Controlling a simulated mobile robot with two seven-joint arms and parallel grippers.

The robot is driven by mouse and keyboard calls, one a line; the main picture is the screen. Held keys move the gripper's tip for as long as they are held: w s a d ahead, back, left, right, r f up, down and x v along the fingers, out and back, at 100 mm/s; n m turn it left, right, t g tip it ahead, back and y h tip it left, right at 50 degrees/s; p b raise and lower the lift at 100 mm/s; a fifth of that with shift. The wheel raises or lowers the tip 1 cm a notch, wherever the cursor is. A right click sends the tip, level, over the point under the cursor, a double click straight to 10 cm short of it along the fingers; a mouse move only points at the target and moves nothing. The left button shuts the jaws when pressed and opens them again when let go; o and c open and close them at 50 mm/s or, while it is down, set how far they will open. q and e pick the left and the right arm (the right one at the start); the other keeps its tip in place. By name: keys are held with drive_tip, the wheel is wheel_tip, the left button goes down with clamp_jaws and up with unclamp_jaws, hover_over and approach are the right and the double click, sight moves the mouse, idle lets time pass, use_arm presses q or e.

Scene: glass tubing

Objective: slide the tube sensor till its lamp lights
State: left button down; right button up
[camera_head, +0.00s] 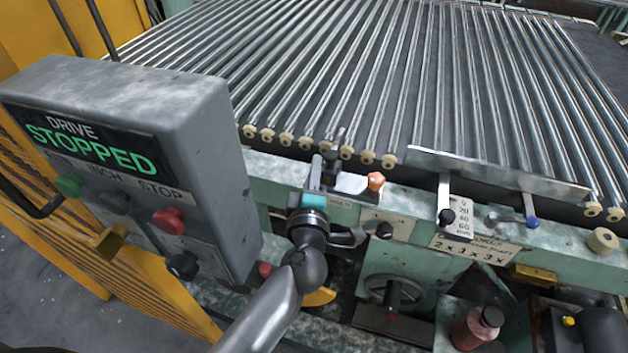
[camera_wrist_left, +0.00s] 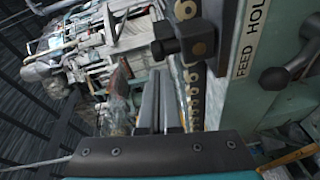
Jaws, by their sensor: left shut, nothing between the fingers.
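The tube sensor looks to be the small dark block (camera_head: 332,163) on the machine's front rail, by the near ends of the glass tubes (camera_head: 300,80). In the left wrist view, a black block (camera_wrist_left: 182,40) stands just beyond my fingertips, likely the same sensor. I cannot make out a lit lamp on it. My left gripper (camera_head: 315,172) is shut and empty, just left of the sensor in the head view. In the left wrist view its fingers (camera_wrist_left: 159,100) point toward the block; I cannot tell whether they touch it. My right gripper is out of view.
An orange knob (camera_head: 375,181) sits right of the sensor. A metal plate (camera_head: 500,172) and a black-knobbed lever (camera_head: 446,215) stand farther right along the rail. A grey control box (camera_head: 215,170) reading "DRIVE STOPPED" stands close left of my arm. A handwheel (camera_head: 392,290) is below.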

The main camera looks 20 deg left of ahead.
use_arm(q)
drive_tip(key=shift+w+a, duration=0.1)
drive_tip(key=shift+w, duration=0.25)
drive_tip(key=shift+w+d+p, duration=0.1)
drive_tip(key=shift+d+p, duration=0.45)
drive_tip(key=shift+d, duration=0.2)
